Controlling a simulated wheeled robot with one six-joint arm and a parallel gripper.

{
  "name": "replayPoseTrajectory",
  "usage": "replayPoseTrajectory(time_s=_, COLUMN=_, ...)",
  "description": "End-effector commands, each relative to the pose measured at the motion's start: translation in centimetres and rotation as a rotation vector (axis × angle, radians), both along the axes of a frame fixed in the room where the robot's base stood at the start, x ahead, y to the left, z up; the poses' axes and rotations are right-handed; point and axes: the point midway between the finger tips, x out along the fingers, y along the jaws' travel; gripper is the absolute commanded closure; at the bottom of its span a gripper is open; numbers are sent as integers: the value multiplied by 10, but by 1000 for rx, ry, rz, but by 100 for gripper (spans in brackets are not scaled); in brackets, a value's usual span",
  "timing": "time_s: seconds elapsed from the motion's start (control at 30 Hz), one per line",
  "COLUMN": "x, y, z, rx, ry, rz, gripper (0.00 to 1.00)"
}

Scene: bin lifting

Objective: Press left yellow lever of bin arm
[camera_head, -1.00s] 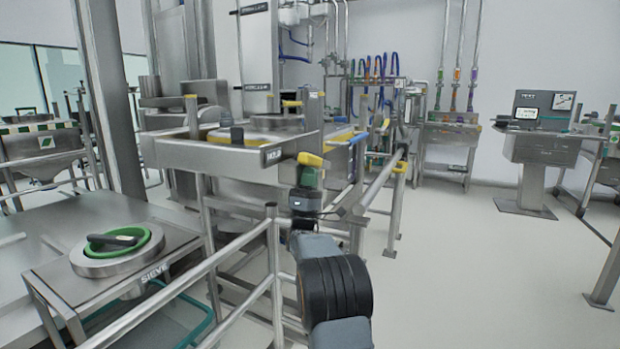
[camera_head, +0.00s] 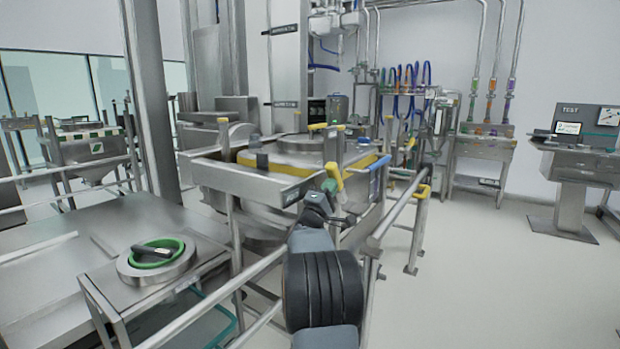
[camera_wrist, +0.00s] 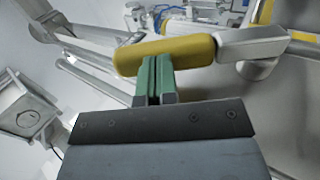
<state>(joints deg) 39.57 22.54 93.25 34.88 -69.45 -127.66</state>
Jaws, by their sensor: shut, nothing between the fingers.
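In the head view, a yellow lever (camera_head: 334,174) sits at the near end of a grey bar (camera_head: 255,181) on the bin frame. My gripper (camera_head: 329,187) is right at this lever, on its near side. In the wrist view, the rounded yellow lever (camera_wrist: 190,50) lies across the picture, joined to a grey metal link at its right. My gripper (camera_wrist: 156,62) has its green fingers shut together, with the tips at the lever's near edge. They seem to touch it, but I cannot tell for sure. Nothing is held.
A steel stand with a green-ringed lid (camera_head: 157,253) is at lower left. A metal railing (camera_head: 262,270) runs close to my arm. The floor (camera_head: 490,280) at right is clear.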

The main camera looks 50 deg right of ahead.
Motion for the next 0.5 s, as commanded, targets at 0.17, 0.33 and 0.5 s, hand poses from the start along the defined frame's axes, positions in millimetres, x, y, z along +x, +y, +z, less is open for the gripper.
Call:
replayPoseTrajectory(time_s=0.17, x=-6, y=-15, z=19, rx=101, ry=20, rz=-17, gripper=100)
replayPoseTrajectory(time_s=0.33, x=-6, y=-22, z=21, rx=170, ry=32, rz=-20, gripper=100)
replayPoseTrajectory(time_s=0.5, x=-5, y=-26, z=21, rx=211, ry=39, rz=-19, gripper=100)
